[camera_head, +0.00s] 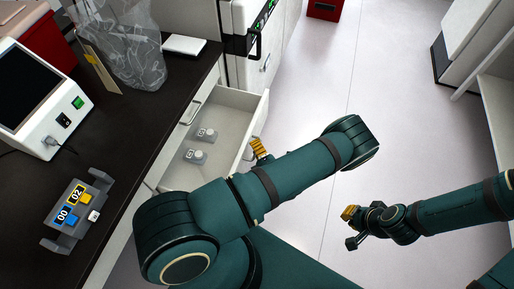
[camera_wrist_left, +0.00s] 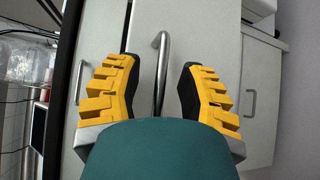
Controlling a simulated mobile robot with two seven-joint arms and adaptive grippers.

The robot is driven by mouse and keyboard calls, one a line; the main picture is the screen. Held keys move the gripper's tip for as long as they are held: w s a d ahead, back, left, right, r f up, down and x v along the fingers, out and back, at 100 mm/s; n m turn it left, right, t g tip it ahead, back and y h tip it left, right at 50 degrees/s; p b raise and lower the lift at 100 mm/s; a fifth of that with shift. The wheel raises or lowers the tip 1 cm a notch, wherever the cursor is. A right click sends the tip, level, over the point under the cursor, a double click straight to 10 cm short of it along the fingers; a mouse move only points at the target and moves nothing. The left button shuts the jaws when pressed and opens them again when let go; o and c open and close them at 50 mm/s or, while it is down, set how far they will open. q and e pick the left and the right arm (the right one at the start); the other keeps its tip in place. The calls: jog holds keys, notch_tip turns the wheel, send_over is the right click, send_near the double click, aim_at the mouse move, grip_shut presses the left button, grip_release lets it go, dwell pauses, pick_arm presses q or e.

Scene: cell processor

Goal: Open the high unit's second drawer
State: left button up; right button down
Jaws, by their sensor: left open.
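The high unit's second drawer (camera_head: 236,100) is pulled out below the dark counter in the head view. Two small pale capped items (camera_head: 205,134) lie inside it. My left gripper (camera_head: 258,148) is at the drawer's front edge, partly hidden by my own arm. In the left wrist view its yellow fingers (camera_wrist_left: 160,90) are spread apart, with the drawer's metal handle (camera_wrist_left: 161,70) between them; I see gaps on both sides. My right gripper (camera_head: 352,228) hangs over the floor, away from the unit, with its fingertips apart.
The counter holds a white screen device (camera_head: 40,95), a grey rack (camera_head: 77,212) with numbered blocks and a clear bag (camera_head: 120,45). Another drawer handle (camera_wrist_left: 250,103) lies beyond the right finger in the left wrist view. The floor (camera_head: 325,100) right of the drawer is clear.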

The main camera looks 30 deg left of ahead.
pick_arm(q)
grip_shut()
dwell(0.3)
